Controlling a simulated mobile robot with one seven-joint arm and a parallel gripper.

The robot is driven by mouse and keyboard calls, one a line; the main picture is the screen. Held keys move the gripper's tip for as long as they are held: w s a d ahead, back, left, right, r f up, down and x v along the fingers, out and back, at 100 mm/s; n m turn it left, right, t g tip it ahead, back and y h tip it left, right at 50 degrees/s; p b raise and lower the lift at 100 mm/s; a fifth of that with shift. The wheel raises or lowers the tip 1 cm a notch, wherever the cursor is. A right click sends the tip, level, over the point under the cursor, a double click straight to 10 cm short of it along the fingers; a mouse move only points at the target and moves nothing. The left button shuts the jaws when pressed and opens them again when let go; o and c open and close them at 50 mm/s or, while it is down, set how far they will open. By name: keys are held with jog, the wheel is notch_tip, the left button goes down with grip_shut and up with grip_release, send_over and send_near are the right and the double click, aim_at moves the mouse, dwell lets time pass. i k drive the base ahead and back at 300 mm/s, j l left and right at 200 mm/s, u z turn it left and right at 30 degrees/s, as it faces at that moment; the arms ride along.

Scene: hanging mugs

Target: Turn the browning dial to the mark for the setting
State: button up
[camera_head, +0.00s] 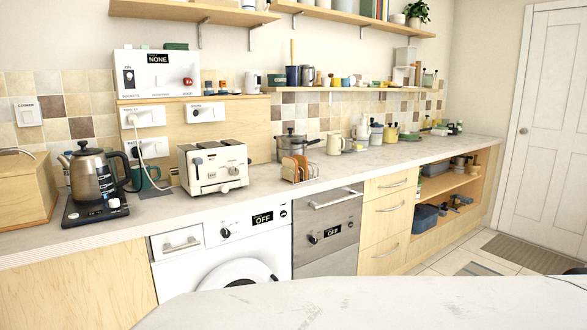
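A cream toaster (212,169) stands on the counter left of the middle, behind the washing machine's top edge. Small controls show on its front. One round control (234,171) sits low at the right of that front and looks like a dial. The marks around it are too small to read, and I cannot tell which way it points. My gripper is not in this view.
A kettle on a dark base (92,209) and a green mug (144,177) stand left of the toaster. A white cable (138,150) hangs behind. A pale worktop (400,304) fills the foreground.

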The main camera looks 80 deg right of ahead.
aim_at(234, 171)
jog(key=z, duration=2.6)
